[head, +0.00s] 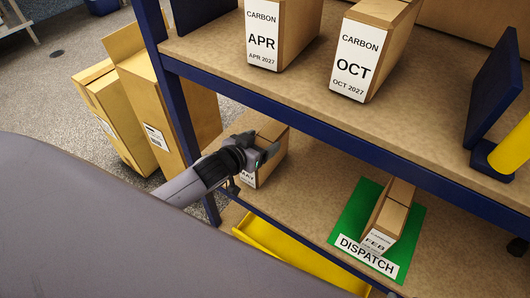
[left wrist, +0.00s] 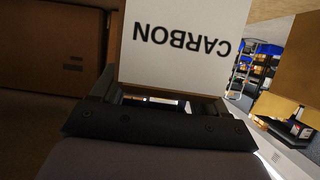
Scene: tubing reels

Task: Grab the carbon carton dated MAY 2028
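My left gripper (head: 260,156) is at the front of a brown carton (head: 273,133) on the lower shelf. A carton marked FEB (head: 395,212) stands on the green DISPATCH mat (head: 349,213). Cartons marked APR 2027 (head: 262,40) and OCT 2027 (head: 352,62) stand on the upper shelf. My right gripper does not show.
The blue upper shelf edge (head: 330,130) runs above the lower shelf, and a blue post (head: 170,90) stands left of the gripper. Large boxes (head: 150,90) stand on the floor at left. A yellow bin (head: 290,262) is below. Bare shelf lies between carton and mat.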

